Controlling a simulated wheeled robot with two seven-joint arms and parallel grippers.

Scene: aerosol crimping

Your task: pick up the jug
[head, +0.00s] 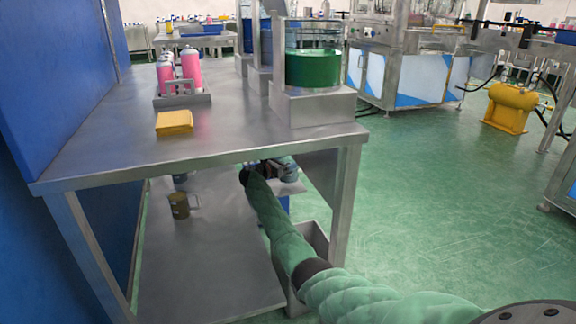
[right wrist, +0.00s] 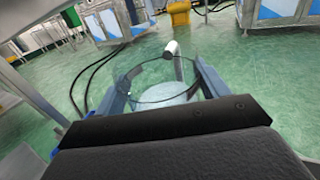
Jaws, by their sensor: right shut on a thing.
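The jug (right wrist: 160,92) looks clear and round, with an open rim and a pale bottom, in the right wrist view. My right gripper (right wrist: 163,88) is shut on it, with one finger on each side. In the head view my right gripper (head: 278,172) is low, under the front edge of the steel table, and partly hidden by it. The jug cannot be made out clearly there. My left gripper is in neither view.
A brown mug (head: 179,205) stands on the lower shelf (head: 205,270). The green floor (head: 420,190) to the right is open.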

